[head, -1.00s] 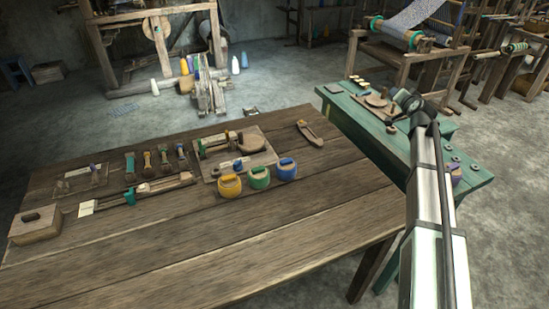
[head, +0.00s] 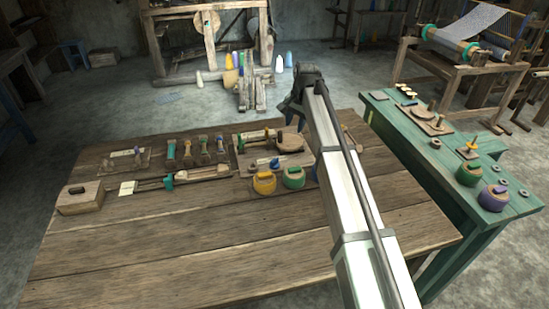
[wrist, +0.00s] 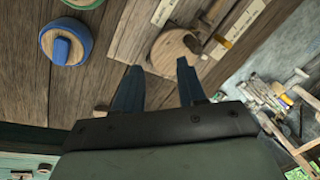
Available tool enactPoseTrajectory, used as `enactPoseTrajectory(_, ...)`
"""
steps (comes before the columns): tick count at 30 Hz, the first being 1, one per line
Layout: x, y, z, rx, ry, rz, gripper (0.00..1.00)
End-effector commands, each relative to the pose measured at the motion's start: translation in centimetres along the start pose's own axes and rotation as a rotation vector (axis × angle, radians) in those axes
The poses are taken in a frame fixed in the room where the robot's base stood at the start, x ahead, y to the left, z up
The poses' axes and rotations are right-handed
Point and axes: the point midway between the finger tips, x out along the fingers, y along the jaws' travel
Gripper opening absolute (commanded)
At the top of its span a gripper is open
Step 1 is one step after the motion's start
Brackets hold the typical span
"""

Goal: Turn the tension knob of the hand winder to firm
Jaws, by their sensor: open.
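A winder-like device (head: 262,136) with a wooden bar, a green part and a round wooden disc (head: 291,142) sits on a board (head: 246,184) on the brown table. I cannot tell for sure that it is the hand winder, and no tension knob or firm mark is legible. In the wrist view the round wooden disc (wrist: 172,52) lies just beyond my fingertips. My gripper (wrist: 158,68) is open with nothing between its fingers. In the head view my gripper (head: 298,92) is above the table's far edge, beyond the disc; my arm hides part of the board's right side.
Yellow (head: 264,183) and green (head: 294,178) lidded pots stand at the board's front; a blue pot (wrist: 66,43) is mostly hidden by my arm. A wooden block (head: 80,198) is at left. The table's front is clear. A green bench (head: 440,165) stands at right.

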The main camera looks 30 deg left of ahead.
Motion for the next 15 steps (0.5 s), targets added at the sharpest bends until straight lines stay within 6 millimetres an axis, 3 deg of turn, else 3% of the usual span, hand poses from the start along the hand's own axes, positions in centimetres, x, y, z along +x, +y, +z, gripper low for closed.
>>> enactPoseTrajectory(1, -0.1, -1.4, 1.6, -0.001, -0.023, 0.040, 0.40)
enactPoseTrajectory(6, -0.4, -3.4, 5.4, 0.016, -0.070, 0.149, 0.40)
enactPoseTrajectory(15, 0.3, -3.8, 7.1, 0.026, -0.087, 0.198, 0.40)
